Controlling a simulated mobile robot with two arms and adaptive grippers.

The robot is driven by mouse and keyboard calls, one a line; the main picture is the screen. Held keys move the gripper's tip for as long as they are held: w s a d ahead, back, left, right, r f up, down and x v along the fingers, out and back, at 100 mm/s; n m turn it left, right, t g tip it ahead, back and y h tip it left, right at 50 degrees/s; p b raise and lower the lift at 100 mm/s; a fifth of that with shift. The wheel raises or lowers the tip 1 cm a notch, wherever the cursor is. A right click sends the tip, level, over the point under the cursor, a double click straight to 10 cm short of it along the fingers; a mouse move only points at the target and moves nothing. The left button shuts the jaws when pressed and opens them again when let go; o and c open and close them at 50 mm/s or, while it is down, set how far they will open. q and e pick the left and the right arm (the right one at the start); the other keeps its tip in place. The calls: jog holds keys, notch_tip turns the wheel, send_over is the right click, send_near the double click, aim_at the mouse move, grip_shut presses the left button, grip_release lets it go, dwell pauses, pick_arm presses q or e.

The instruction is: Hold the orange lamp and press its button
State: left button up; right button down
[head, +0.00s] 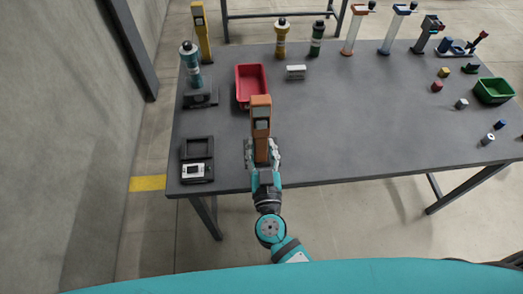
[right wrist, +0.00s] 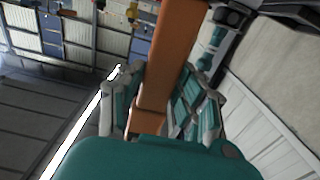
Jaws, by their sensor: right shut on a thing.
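The orange lamp (head: 261,117) is a tall, narrow block with a grey patch near its top in the head view. My right gripper (head: 262,155) is shut on its lower part, near the table's front edge. In the right wrist view the orange lamp (right wrist: 170,60) rises between the two fingers of the right gripper (right wrist: 160,112). Which side its button is on cannot be told. My left gripper is not in view.
On the grey table (head: 350,120), a red bin (head: 240,104) stands just behind the lamp. A yellow lamp-like block (head: 201,32), bottles and tools line the back. A green bin (head: 494,91) stands at right. The table's middle is clear.

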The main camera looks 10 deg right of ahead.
aim_at(261, 136)
jog(key=shift+w+d+r+p, duration=0.15)
jog(key=shift+w+p, duration=0.45)
jog(key=shift+w, duration=1.35)
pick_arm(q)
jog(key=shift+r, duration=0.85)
pick_arm(e)
jog(key=shift+w+d, duration=0.15)
jog(key=shift+w, duration=1.1)
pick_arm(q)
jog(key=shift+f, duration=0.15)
pick_arm(e)
jog(key=shift+f, duration=0.25)
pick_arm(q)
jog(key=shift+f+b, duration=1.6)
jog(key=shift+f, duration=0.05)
pick_arm(e)
jog(key=shift+f, duration=2.4)
jog(key=c, duration=1.5)
grip_release()
jog(key=shift+f, duration=0.1)
grip_shut()
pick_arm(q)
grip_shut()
pick_arm(e)
jog(key=shift+s, duration=0.1)
